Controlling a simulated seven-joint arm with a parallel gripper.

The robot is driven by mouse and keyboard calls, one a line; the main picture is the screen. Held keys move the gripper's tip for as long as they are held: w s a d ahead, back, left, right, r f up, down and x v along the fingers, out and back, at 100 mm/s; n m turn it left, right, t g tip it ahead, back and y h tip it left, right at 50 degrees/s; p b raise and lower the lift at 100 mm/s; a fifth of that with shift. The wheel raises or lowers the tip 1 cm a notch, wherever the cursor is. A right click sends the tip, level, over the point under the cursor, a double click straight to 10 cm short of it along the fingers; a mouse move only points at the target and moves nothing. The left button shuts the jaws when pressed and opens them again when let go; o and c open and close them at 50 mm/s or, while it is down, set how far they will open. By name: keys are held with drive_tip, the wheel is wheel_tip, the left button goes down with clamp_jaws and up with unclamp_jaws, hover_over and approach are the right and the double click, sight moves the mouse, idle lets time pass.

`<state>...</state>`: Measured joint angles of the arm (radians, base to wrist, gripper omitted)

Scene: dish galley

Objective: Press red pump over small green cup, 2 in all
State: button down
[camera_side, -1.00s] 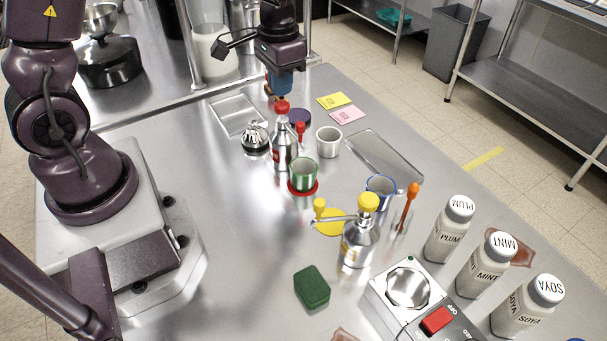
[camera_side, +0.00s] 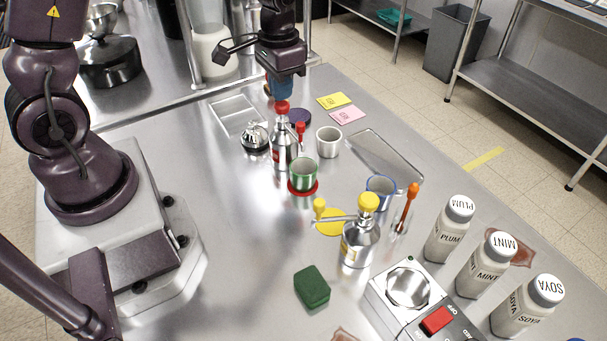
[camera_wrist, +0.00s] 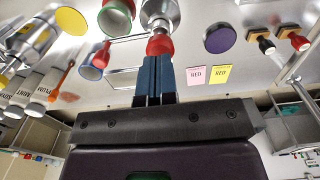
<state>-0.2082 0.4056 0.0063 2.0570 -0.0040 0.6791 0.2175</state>
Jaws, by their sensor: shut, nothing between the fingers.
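The red pump (camera_side: 282,108) tops a metal bottle (camera_side: 284,152) left of centre in the side view. My gripper (camera_side: 282,98) is shut and empty, pointing down right over the pump head. In the wrist view my blue fingertips (camera_wrist: 156,62) meet the red head (camera_wrist: 159,45) or sit just above it; I cannot tell which. A red-tipped spout (camera_side: 300,128) reaches out from the pump. The small green cup (camera_side: 304,176) stands upright on a red disc (camera_side: 303,192) near the bottle. It also shows in the wrist view (camera_wrist: 116,20).
A yellow-topped pump bottle (camera_side: 360,240), blue cup (camera_side: 381,190), white cup (camera_side: 328,142) and steel pot-shaped item (camera_side: 255,138) stand nearby. A green block (camera_side: 312,288) and a scale-like device (camera_side: 408,290) are in front. Labelled shakers (camera_side: 488,262) stand at right.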

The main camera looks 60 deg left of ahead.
drive_tip(key=shift+f, duration=1.4)
drive_tip(key=shift+r, duration=1.85)
drive_tip(key=shift+f, duration=0.1)
drive_tip(key=shift+f, duration=1.75)
drive_tip(key=shift+r, duration=1.85)
